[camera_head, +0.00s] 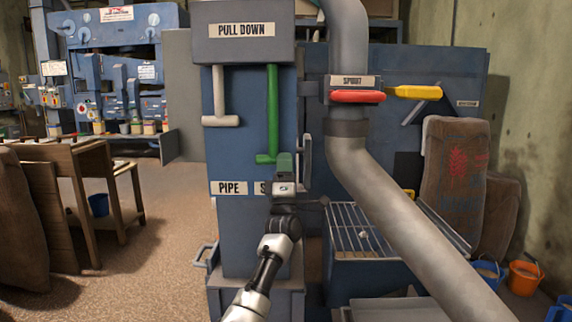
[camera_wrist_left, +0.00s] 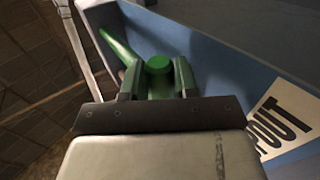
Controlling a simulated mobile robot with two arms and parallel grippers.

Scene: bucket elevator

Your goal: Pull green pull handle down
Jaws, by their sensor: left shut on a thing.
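The green pull handle (camera_head: 272,110) hangs from the grey "PULL DOWN" box (camera_head: 244,32), a long vertical bar with a short crosspiece at its lower end. It reaches lower than the beige handle (camera_head: 220,98) to its left. My left gripper (camera_head: 283,163) is at the bottom of the green handle, shut on its crosspiece. In the left wrist view the green handle (camera_wrist_left: 122,45) passes between the fingers of my left gripper (camera_wrist_left: 157,78). My right gripper is in neither view.
A thick grey pipe (camera_head: 399,218) slants down on the right, with a red lever (camera_head: 357,97) and a yellow lever (camera_head: 414,92) above. A metal grate (camera_head: 362,230) lies behind the pipe. A wooden table (camera_head: 80,185) stands left; open floor lies between.

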